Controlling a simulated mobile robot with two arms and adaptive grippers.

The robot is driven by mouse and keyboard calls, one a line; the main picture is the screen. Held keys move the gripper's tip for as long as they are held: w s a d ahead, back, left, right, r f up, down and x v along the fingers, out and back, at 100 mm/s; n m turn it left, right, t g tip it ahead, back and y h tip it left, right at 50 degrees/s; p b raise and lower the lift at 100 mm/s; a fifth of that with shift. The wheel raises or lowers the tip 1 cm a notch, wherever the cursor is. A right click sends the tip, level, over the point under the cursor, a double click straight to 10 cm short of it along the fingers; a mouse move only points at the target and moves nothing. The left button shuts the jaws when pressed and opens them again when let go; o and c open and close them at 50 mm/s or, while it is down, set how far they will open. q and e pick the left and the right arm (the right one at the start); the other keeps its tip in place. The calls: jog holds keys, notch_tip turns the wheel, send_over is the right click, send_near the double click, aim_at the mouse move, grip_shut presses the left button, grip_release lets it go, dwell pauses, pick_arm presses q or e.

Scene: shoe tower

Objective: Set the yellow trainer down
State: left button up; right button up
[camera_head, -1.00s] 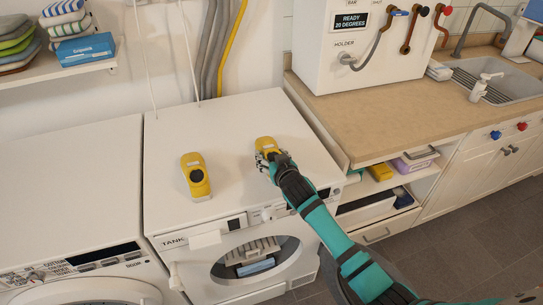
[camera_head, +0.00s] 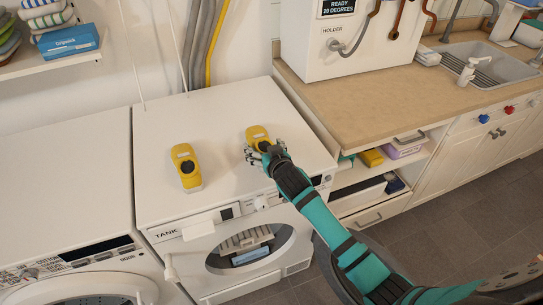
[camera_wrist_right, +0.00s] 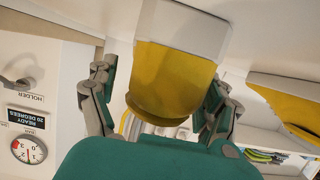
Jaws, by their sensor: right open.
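A yellow trainer (camera_head: 257,133) with a dark opening rests on top of the white machine labelled TANK, near its front right. My right gripper (camera_head: 262,153) is at the trainer's near end, its fingers spread. In the right wrist view the yellow and white trainer (camera_wrist_right: 175,75) lies between the two open fingers, with gaps visible beside it. A second yellow trainer (camera_head: 186,167) stands to the left on the same machine, apart from the gripper. It also shows at the right of the right wrist view (camera_wrist_right: 282,100). My left gripper is not in view.
The white TANK machine (camera_head: 225,110) has free top around both trainers. Another white washer (camera_head: 65,170) adjoins on the left. A wooden counter (camera_head: 370,100) with a white dispenser box (camera_head: 318,60) and sink (camera_head: 490,62) is at right. Open shelves lie below the counter.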

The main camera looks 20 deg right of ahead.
jog(key=v, duration=1)
jog(key=shift+s+r, duration=0.1)
jog(key=shift+s, duration=0.1)
